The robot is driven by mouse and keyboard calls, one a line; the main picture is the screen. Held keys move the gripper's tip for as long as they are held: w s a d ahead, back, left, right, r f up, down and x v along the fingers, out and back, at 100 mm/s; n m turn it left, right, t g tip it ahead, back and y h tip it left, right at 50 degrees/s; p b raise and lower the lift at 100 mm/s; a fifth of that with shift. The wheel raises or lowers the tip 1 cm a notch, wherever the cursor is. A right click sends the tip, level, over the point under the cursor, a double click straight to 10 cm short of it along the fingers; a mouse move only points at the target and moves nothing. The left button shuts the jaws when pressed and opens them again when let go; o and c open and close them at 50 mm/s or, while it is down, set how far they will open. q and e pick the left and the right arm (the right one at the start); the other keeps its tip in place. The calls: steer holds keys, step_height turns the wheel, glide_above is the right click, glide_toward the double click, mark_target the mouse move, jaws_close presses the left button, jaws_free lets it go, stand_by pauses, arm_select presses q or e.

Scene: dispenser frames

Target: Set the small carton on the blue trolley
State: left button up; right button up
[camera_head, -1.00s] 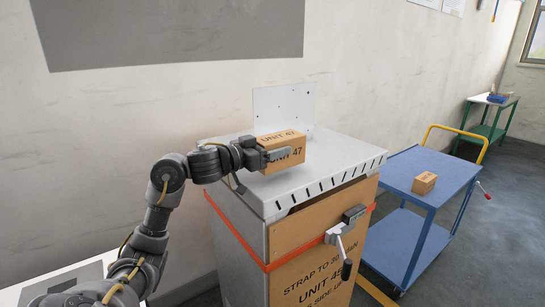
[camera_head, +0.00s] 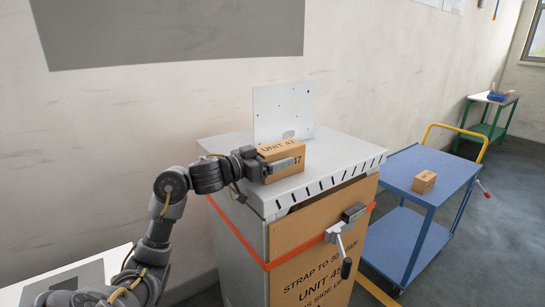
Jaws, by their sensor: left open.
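Another, smaller-looking brown carton (camera_head: 424,181) sits on the trolley's upper deck. My right gripper is not in view.
The cabinet top (camera_head: 335,160) has bare room right of the carton. The white plate (camera_head: 283,108) rises behind it. A crank handle (camera_head: 341,250) juts from the cabinet front. The trolley has a yellow push bar (camera_head: 457,129). A green-legged table (camera_head: 490,98) stands far back.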

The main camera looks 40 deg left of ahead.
arm_select(q)
steer(key=shift+s+r, duration=0.1)
steer(key=shift+r, duration=0.05)
steer(key=b+v, duration=0.2)
steer(key=v, duration=1)
steer(key=shift+b, duration=0.35)
